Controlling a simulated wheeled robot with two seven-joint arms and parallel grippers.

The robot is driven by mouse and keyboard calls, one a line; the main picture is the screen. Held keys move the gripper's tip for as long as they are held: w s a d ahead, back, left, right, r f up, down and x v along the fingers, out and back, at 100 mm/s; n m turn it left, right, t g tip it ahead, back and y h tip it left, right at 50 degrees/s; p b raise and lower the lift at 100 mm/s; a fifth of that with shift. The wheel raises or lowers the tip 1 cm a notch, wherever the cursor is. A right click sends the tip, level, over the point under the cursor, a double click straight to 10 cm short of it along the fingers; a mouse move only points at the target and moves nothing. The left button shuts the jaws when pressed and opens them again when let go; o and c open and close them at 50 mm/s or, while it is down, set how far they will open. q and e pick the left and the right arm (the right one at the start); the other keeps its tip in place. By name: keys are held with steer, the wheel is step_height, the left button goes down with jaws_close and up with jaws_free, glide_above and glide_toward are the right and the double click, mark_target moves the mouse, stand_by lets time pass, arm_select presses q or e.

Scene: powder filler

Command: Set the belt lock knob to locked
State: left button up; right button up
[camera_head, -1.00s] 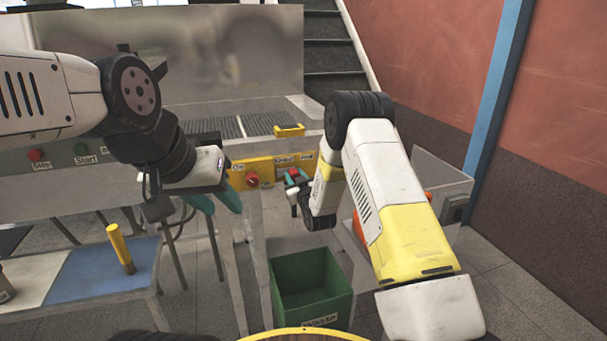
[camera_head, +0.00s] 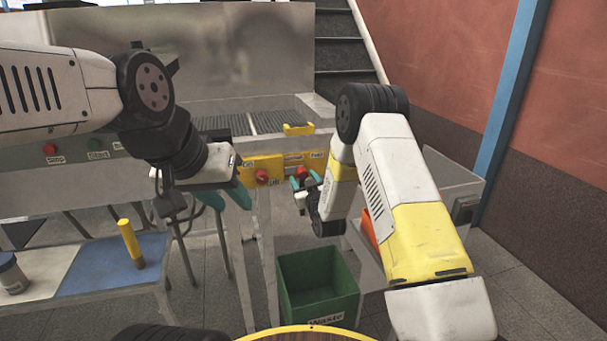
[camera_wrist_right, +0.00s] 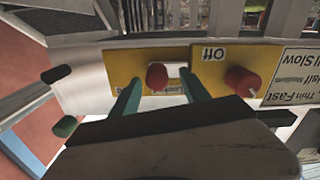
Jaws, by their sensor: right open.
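The belt lock knob (camera_wrist_right: 157,76) is a small red knob on a yellow panel, beside a partly hidden label starting "Lock". It also shows in the head view (camera_head: 302,173). Which way it points is too small to tell. My right gripper (camera_wrist_right: 162,92) is open, its two teal fingertips on either side of this knob, with visible gaps. In the head view my right gripper (camera_head: 304,182) is at the panel. My left gripper (camera_head: 226,198) hangs in front of the machine at left, teal fingers apart, nothing seen between them.
A second red knob (camera_wrist_right: 242,82) sits beside it on a yellow plate marked "Off"; it also shows in the head view (camera_head: 262,177). A green waste bin (camera_head: 318,285) stands below. A side table (camera_head: 110,265) holds a yellow cylinder (camera_head: 130,243) and a jar (camera_head: 12,274).

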steer(key=v, duration=0.4)
steer(key=shift+s+d, duration=0.15)
steer(key=shift+s, duration=0.25)
steer(key=s+d+r+m+g+h, duration=0.1)
steer(key=s+d+r+g, duration=0.1)
steer(key=d+r, duration=0.35)
steer(key=s+d+r+m+g+h, duration=0.1)
steer(key=s+d+r+g, duration=0.1)
steer(key=r, duration=0.6)
steer(key=s+d+r+m+g, duration=0.1)
steer(key=s+d+r+g, duration=0.2)
steer(key=s, duration=1.4)
steer(key=s+d+r+m+g+h, duration=0.1)
steer(key=s+d+r+g, duration=0.3)
steer(key=s, duration=1.3)
steer(key=shift+s+d+m, duration=0.4)
steer(key=shift+d+m, duration=0.2)
steer(key=shift+d, duration=0.2)
